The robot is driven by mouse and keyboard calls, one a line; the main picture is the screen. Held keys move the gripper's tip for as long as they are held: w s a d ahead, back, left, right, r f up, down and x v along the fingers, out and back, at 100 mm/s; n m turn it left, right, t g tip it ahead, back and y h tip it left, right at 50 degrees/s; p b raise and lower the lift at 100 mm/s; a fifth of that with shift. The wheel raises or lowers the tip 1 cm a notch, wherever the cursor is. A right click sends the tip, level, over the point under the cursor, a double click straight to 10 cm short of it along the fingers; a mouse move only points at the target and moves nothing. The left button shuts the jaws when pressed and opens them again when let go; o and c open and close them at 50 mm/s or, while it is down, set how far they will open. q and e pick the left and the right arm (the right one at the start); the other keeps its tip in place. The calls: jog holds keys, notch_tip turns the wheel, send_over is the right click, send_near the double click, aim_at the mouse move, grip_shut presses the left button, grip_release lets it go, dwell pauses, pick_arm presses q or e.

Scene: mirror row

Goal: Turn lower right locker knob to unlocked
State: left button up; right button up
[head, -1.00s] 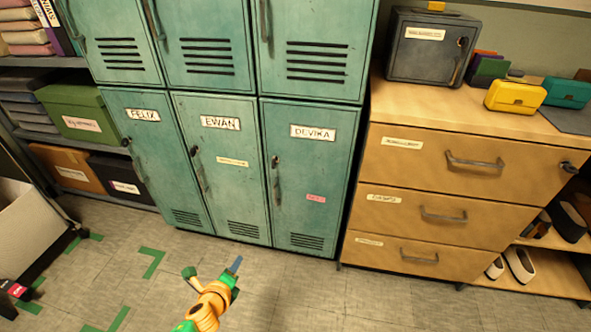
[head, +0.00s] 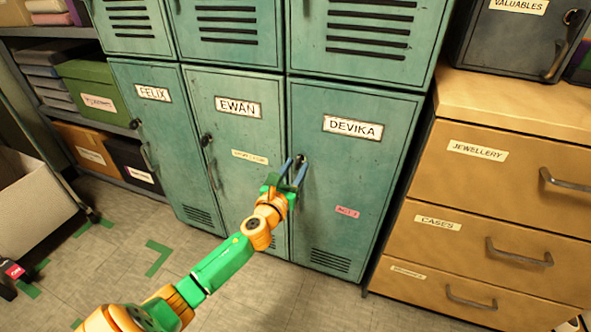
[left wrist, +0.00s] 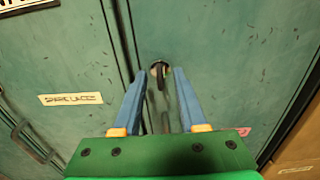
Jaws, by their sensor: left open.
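The lower right locker, labelled DEVIKA (head: 352,127), is a shut green metal door. Its small dark knob (head: 301,159) sits near the door's left edge, above the handle. In the left wrist view the knob (left wrist: 158,70) shows as a round plate with a dark upright grip. My left gripper (head: 293,164) is at the knob, its blue fingers open and pointing at the door. In the left wrist view the fingers (left wrist: 162,78) lie to either side of the knob, with gaps visible. The handle (left wrist: 163,115) shows between the fingers below the knob. My right gripper is not in view.
The EWAN locker (head: 232,150) with its own knob (head: 206,139) stands to the left. A wooden drawer unit (head: 500,112) stands to the right. The tiled floor (head: 290,305) in front of the lockers is mostly clear.

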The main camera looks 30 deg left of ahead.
pick_arm(q)
grip_shut()
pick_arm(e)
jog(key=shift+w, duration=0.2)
pick_arm(q)
jog(key=shift+n, duration=0.3)
jog(key=n, duration=0.3)
jog(key=shift+n, duration=0.4)
jog(key=shift+a+f+n+p, duration=0.1)
jog(key=shift+n+p, duration=0.3)
jog(key=shift+n, duration=3)
jog(key=shift+a+f+n+p, duration=0.1)
jog(key=shift+n+p, duration=0.3)
jog(key=shift+n, duration=3)
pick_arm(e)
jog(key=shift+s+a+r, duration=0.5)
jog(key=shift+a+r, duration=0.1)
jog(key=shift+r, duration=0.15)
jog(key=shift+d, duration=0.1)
